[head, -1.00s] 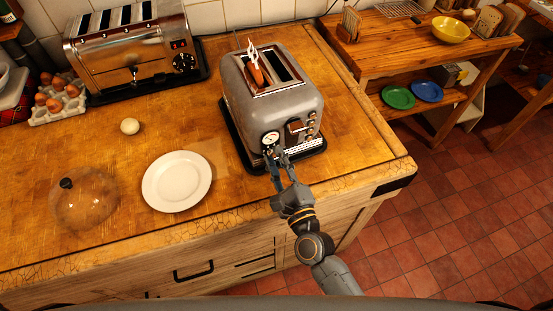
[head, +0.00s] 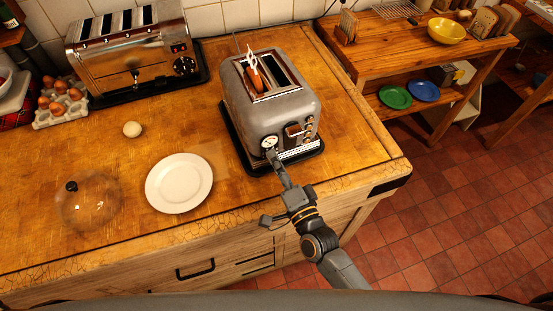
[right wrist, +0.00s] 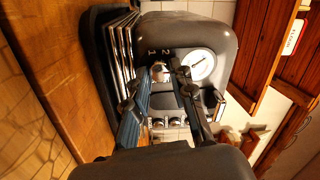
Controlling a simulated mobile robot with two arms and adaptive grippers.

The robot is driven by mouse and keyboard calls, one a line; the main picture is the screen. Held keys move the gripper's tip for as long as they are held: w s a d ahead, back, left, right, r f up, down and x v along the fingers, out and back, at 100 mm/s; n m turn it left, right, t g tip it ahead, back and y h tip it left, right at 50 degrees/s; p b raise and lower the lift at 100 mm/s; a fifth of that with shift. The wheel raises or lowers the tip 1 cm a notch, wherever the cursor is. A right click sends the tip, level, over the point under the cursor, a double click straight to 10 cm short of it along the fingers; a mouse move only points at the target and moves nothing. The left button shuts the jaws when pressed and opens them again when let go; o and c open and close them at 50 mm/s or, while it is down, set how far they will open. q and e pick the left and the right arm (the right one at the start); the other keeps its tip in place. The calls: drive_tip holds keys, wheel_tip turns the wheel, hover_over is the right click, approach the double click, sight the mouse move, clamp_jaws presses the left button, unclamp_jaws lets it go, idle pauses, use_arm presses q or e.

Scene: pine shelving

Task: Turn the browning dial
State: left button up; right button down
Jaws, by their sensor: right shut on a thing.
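The grey toaster (head: 262,105) stands on a dark tray near the counter's right end. A round white gauge (head: 269,142) is on its front; it also shows in the right wrist view (right wrist: 198,65). Beside the gauge, the small round browning dial (right wrist: 159,71) shows with the numbers 1 and 2 near it. My right gripper (right wrist: 160,76) has its fingertips on either side of this dial, shut on it. In the head view my right gripper (head: 272,156) is at the toaster's lower front and hides the dial. My left gripper is not in view.
A white plate (head: 179,183), a glass dome (head: 88,203) and an egg (head: 132,129) are on the counter to the left. A chrome toaster (head: 130,55) and an egg tray (head: 62,107) stand behind. A brown object (head: 253,76) sticks out of the grey toaster's slot.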

drive_tip(key=n+p, duration=0.2)
drive_tip(key=n, duration=0.5)
drive_tip(key=shift+r+n+g+p, duration=0.1)
drive_tip(key=shift+n+g+p, duration=0.2)
drive_tip(key=shift+p, duration=0.1)
drive_tip(key=n+p, duration=0.1)
drive_tip(key=n, duration=0.4)
drive_tip(key=shift+g+y+p, duration=0.3)
drive_tip(key=shift+p, duration=0.05)
drive_tip(key=shift+n, duration=0.3)
drive_tip(key=c, duration=1.1)
unclamp_jaws()
drive_tip(key=shift+s, duration=0.1)
drive_tip(key=v, duration=1.2)
